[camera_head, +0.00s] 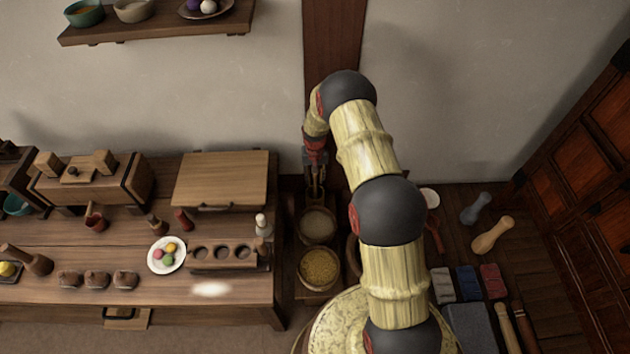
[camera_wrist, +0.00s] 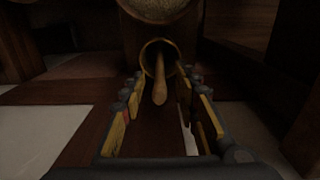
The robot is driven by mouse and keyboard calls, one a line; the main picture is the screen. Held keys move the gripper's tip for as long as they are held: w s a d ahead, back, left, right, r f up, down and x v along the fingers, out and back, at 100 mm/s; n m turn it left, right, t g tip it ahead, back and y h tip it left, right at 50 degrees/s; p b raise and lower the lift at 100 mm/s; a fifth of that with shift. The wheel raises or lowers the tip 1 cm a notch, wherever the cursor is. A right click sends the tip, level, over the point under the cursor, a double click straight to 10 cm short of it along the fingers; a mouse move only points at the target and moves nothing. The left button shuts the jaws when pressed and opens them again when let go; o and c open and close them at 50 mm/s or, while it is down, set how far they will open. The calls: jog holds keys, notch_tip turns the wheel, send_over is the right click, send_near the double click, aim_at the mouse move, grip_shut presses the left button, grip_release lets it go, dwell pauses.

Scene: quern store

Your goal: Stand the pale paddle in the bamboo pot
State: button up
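In the wrist view, a tan rod-like handle (camera_wrist: 160,80), which looks like the paddle's, sticks out of the round mouth of a dark brownish pot (camera_wrist: 146,58). The pot looks like the bamboo pot. The paddle's far end is hidden inside. My gripper (camera_wrist: 162,80) is open. Its two fingers stand apart on either side of the handle, with a gap visible on both sides. In the head view, my gripper (camera_head: 316,186) points down beside the dark wall post, behind the bowls. The pot and handle are too small to make out there.
Bowls of grain (camera_head: 319,268) stand just in front of my gripper. A wooden bench (camera_head: 120,235) with a plate (camera_head: 167,255) is at left.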

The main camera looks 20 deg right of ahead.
notch_tip(320, 180, up, 10)
jog(key=shift+r, duration=0.1)
dwell(0.8)
jog(key=shift+s, duration=0.1)
jog(key=s+a+f+g, duration=0.1)
jog(key=s+g, duration=0.1)
jog(key=s, duration=0.4)
jog(key=s+a+r+n+t, duration=0.1)
jog(key=s+a+r, duration=0.3)
jog(key=s+r, duration=0.6)
jog(key=s+a+r+n+t, duration=0.2)
jog(key=s+a+r+t, duration=0.2)
jog(key=s+r, duration=0.6)
jog(key=s+a+r+n+t, duration=0.1)
jog(key=s+a+r, duration=0.3)
jog(key=s+r, duration=0.6)
notch_tip(320, 180, up, 11)
jog(key=shift+a+f+t, duration=0.15)
jog(key=shift+f+t, duration=0.05)
jog(key=shift+t, duration=0.6)
